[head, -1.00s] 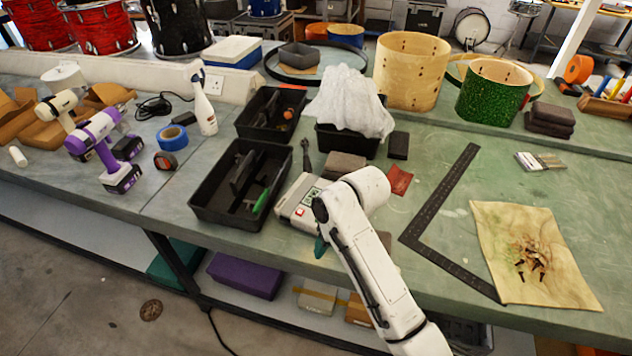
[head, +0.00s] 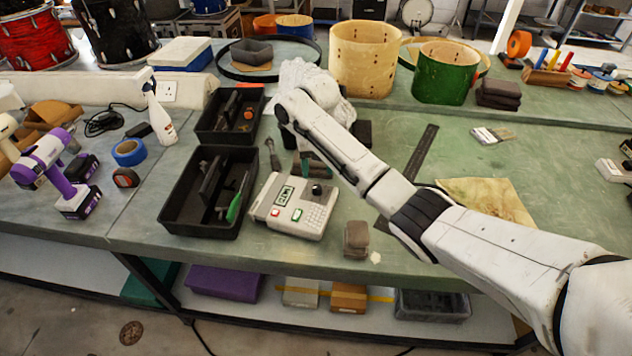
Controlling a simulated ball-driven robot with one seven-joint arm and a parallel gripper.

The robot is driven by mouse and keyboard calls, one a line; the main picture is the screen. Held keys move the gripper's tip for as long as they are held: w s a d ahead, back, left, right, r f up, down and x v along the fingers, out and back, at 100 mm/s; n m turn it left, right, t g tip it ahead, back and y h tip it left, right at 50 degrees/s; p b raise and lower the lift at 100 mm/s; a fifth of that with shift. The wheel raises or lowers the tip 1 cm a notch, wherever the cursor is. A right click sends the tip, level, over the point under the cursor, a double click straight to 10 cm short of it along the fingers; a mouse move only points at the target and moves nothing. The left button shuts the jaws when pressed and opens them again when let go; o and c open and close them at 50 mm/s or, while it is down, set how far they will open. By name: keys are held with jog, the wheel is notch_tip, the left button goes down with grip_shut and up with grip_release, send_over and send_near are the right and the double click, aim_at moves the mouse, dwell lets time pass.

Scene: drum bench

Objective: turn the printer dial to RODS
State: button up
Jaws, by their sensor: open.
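The label printer (head: 262,207) is a pale box near the front edge of the bench, in the head view. It has a small green screen, a red button, a green button and a keypad. Its dial (head: 318,188) is a small dark knob at the upper right of its top; its markings are too small to read. My gripper (head: 314,168) is open and points down just behind the dial, apart from it as far as I can tell. My forearm and wrist hide part of the gripper.
Black trays (head: 172,213) stand left of the printer. A white cloth heap (head: 340,108) and a steel square (head: 424,150) are behind my arm.

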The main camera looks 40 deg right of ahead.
aim_at(317, 187)
notch_tip(317, 187, down, 6)
jog(key=shift+f, duration=0.25)
jog(key=shift+c, duration=0.4)
grip_shut()
dwell(0.3)
